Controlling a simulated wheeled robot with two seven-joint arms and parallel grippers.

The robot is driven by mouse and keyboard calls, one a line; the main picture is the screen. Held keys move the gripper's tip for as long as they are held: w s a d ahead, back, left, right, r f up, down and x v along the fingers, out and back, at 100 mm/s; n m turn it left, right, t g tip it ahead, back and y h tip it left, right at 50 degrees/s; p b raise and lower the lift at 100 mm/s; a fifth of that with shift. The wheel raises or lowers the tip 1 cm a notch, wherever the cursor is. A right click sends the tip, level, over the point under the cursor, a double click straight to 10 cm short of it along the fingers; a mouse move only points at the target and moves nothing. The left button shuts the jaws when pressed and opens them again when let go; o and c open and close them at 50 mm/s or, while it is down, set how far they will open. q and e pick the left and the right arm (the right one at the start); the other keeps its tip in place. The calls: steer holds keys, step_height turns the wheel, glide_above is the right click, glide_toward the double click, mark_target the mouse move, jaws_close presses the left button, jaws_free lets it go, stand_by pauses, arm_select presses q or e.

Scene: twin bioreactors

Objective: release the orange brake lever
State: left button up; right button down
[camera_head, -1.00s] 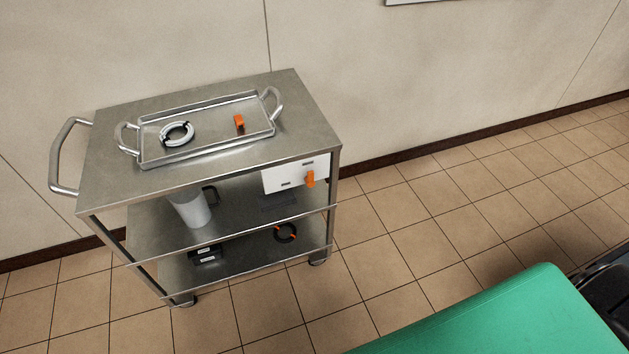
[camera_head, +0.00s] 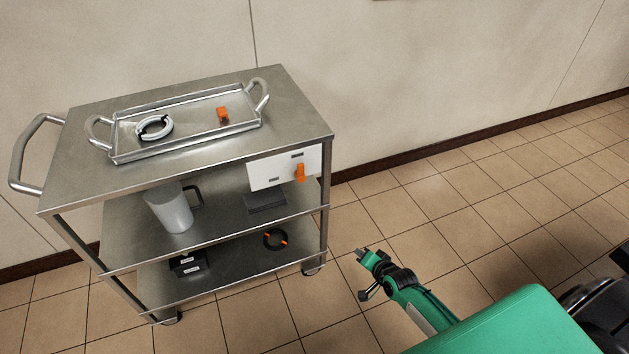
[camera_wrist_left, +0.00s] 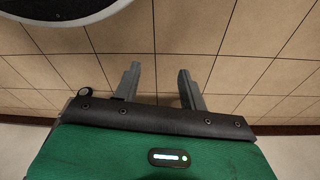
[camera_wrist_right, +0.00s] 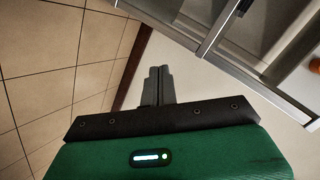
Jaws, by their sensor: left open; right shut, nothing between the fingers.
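The orange brake lever (camera_head: 300,173) sticks out from a white panel (camera_head: 268,170) at the right front of the steel cart (camera_head: 215,155), just under its top. An orange part at the right edge of the right wrist view (camera_wrist_right: 315,66) may be the same lever; it is cut off. My right gripper (camera_head: 361,254) is shut and empty, to the right of the cart and lower than the lever, apart from both. It also shows shut in the right wrist view (camera_wrist_right: 159,70). My left gripper (camera_wrist_left: 159,80) is open and empty over the tiled floor, and not seen in the head view.
A handled tray (camera_head: 190,125) on the cart top holds a ring clamp (camera_head: 154,128) and an orange piece (camera_head: 223,115). A grey jug (camera_head: 170,210), a black box (camera_head: 188,263) and a black-orange ring (camera_head: 275,240) sit on the lower shelves.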

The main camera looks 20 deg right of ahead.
mark_target(300, 171)
arm_select(q)
step_height(300, 171, up, 13)
steer(key=w+t+b, duration=0.1)
steer(key=b, duration=0.4)
steer(key=shift+w+d+r+b, duration=0.2)
steer(key=shift+w+b, duration=0.1)
steer(key=shift+b, duration=0.1)
arm_select(e)
steer(key=w+a+r+m+t+y, duration=0.1)
steer(key=w+r+m+t, duration=0.1)
steer(key=r, duration=1)
steer(key=w+a+r+m+t+y, duration=0.1)
steer(key=w+r, duration=0.4)
steer(key=r, duration=0.7)
steer(key=shift+a+m+t+y, duration=0.3)
steer(key=shift+m+t+y, duration=0.5)
steer(key=shift+t, duration=0.4)
steer(key=shift+w+r, duration=0.1)
steer(key=x, duration=0.9)
steer(key=shift+w+b, duration=0.3)
steer(key=shift+b, duration=0.05)
steer(key=a, duration=0.3)
steer(key=shift+w, duration=0.1)
steer(key=shift+a, duration=0.5)
arm_select(q)
steer(key=shift+w+r, duration=0.2)
steer(key=shift+r, duration=0.1)
